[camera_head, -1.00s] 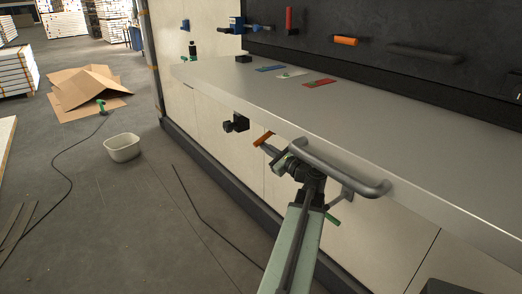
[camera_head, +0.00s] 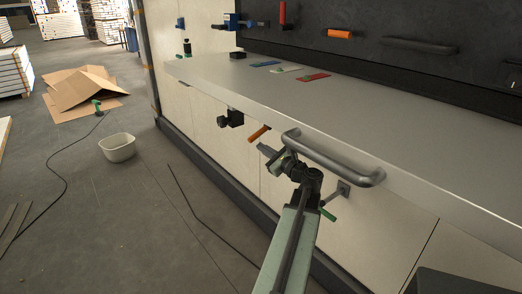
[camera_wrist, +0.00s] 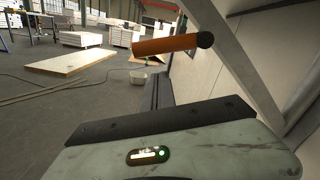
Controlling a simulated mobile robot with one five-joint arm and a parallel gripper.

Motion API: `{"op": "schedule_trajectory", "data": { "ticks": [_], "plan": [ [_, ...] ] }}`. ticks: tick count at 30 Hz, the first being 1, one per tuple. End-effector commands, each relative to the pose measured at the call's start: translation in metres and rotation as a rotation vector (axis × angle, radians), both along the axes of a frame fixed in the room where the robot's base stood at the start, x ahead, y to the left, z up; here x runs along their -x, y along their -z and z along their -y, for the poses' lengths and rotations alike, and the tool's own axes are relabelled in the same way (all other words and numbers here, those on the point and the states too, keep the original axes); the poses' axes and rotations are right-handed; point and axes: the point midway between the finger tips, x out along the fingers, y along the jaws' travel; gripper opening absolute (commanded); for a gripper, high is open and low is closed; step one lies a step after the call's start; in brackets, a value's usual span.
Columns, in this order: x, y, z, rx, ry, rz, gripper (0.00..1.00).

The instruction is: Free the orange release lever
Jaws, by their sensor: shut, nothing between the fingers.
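The orange release lever (camera_head: 258,133) sticks out under the front edge of the grey worktop, left of the grey bar handle. In the wrist view it is an orange cylinder (camera_wrist: 165,45) with a dark round end, in the upper middle. My gripper (camera_head: 267,150) is shut and empty, just below and to the right of the lever in the head view. A small gap shows between them there. In the wrist view a dark bar and pale green housing fill the bottom, and the fingertips cannot be made out.
The grey bar handle (camera_head: 330,160) on the worktop edge (camera_head: 400,110) is close beside my wrist. A black block (camera_head: 231,118) sits under the edge, left of the lever. Another orange handle (camera_head: 340,33) is on the back panel. A white tub (camera_head: 118,148) stands on open floor.

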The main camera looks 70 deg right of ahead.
Motion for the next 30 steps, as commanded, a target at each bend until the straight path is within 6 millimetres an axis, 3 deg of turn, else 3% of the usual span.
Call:
{"op": "schedule_trajectory", "data": {
  "ticks": [1, 6, 13, 18, 30],
  "plan": [
    [0.001, 0.025, 0.003, 0.0, -0.002, -0.001, 0.0],
    [0.042, 0.016, -0.017, 0.0, 0.005, -0.002, 0.0],
    [0.079, 0.018, -0.038, 0.0, 0.001, -0.002, 0.0],
    [0.089, 0.019, -0.044, 0.0, -0.002, -0.002, 0.0],
    [0.089, 0.019, -0.044, 0.0, -0.005, -0.003, 0.0]
  ]
}}
